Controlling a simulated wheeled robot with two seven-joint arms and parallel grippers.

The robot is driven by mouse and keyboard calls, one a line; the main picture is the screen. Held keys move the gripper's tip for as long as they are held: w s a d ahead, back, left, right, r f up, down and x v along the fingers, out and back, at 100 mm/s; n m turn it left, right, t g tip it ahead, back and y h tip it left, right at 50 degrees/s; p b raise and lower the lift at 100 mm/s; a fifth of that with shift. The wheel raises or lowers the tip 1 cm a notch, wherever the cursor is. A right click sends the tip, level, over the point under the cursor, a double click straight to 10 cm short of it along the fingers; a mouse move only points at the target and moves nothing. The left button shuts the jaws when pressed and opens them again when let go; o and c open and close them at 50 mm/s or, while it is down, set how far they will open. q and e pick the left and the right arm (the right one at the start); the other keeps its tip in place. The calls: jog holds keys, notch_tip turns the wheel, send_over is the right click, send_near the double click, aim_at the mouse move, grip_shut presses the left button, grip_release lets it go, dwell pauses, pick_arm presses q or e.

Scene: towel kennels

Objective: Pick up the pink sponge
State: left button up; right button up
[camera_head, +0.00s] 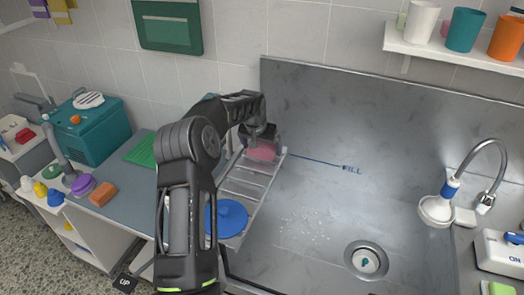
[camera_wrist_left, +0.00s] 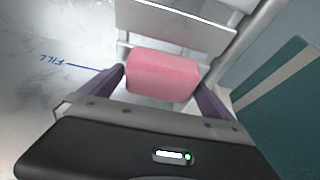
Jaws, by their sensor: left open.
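The pink sponge (camera_head: 262,151) is at the far end of a slatted rack (camera_head: 243,184) along the left side of the metal basin. In the left wrist view the pink sponge (camera_wrist_left: 162,76) is a block lying between the fingers of my left gripper (camera_wrist_left: 160,82). The fingers are open on either side of it; I cannot tell whether they touch it. In the head view my left gripper (camera_head: 259,137) is over the sponge and partly hides it. My right gripper does not show.
A blue round lid-like thing (camera_head: 228,217) lies on the near part of the rack. The basin (camera_head: 310,180) has a drain (camera_head: 366,260) and a FILL line. A tap (camera_head: 485,160) stands at right. A teal box (camera_head: 95,130) and orange block (camera_head: 103,194) are on the left counter.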

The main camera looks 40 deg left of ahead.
aim_at(262, 146)
pick_arm(q)
jog(key=shift+c, duration=0.3)
jog(key=c, duration=1.1)
jog(key=shift+r, duration=0.55)
notch_tip(262, 146, up, 9)
jog(key=shift+b, duration=0.8)
